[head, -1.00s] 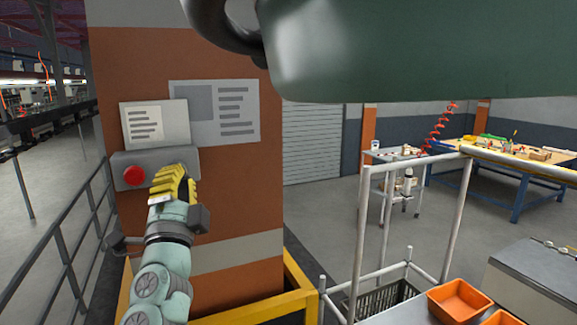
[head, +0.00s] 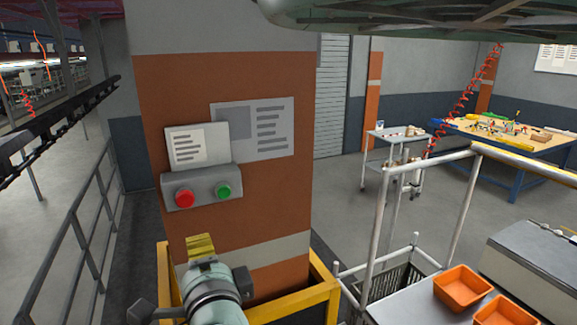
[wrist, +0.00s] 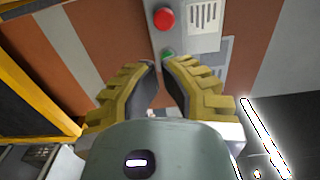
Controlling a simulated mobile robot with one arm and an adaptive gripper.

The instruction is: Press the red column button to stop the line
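The red button (head: 184,198) is on the left of a grey control box (head: 203,204) on an orange column (head: 272,195). A green button (head: 223,191) is on the box's right side. My gripper (head: 200,243) is below the box and apart from it in the head view. In the wrist view, its two yellow fingers (wrist: 159,72) are parted with nothing between them. The red button (wrist: 164,18) shows beyond the fingertips there, and the green button (wrist: 168,53) is partly visible behind them.
A yellow guard rail (head: 322,293) surrounds the column's foot. A dark railing (head: 68,235) runs along the left. A white tubular frame (head: 378,235) and a bench with orange bins (head: 463,287) stand at right. A sign (head: 251,131) hangs above the box.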

